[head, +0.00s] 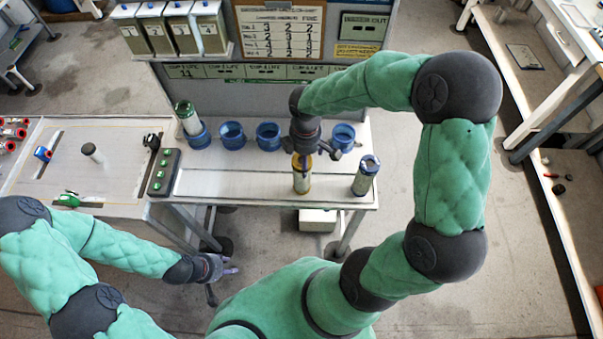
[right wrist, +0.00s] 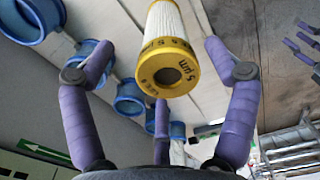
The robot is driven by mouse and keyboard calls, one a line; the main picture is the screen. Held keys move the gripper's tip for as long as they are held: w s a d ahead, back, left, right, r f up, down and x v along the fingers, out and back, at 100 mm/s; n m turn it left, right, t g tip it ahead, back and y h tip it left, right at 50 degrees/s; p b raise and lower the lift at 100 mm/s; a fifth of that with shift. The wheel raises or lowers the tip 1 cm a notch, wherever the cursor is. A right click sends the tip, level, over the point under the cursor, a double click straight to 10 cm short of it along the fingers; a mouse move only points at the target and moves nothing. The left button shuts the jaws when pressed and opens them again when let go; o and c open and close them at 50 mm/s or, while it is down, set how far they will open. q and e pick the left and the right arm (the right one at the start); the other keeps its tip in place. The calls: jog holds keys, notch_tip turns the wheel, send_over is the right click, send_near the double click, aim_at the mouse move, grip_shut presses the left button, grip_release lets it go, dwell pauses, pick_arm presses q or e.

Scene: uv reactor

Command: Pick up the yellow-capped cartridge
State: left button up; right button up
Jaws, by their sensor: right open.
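The yellow-capped cartridge (head: 301,178) stands upright on the front part of the white bench, below my right gripper (head: 304,152). In the right wrist view, the cartridge (right wrist: 166,58) shows its yellow end cap with a dark hole and a white pleated body. The purple fingers of my right gripper (right wrist: 158,55) are spread around it, with gaps at both sides and no visible contact. My left gripper (head: 218,279) is low at the left, in front of the bench, with its fingers apart and nothing between them.
Blue ring holders (head: 232,134) stand in a row behind the cartridge. A green-topped cartridge (head: 187,118) stands in the leftmost one. A blue-topped cartridge (head: 366,175) stands at the bench's right end.

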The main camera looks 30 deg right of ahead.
jog(key=f, duration=0.3)
jog(key=a+f+b, duration=0.1)
jog(key=f, duration=0.1)
jog(key=shift+w+f, duration=0.1)
jog(key=shift+f, duration=0.25)
jog(key=shift+c, duration=0.3)
jog(key=c, duration=1.3)
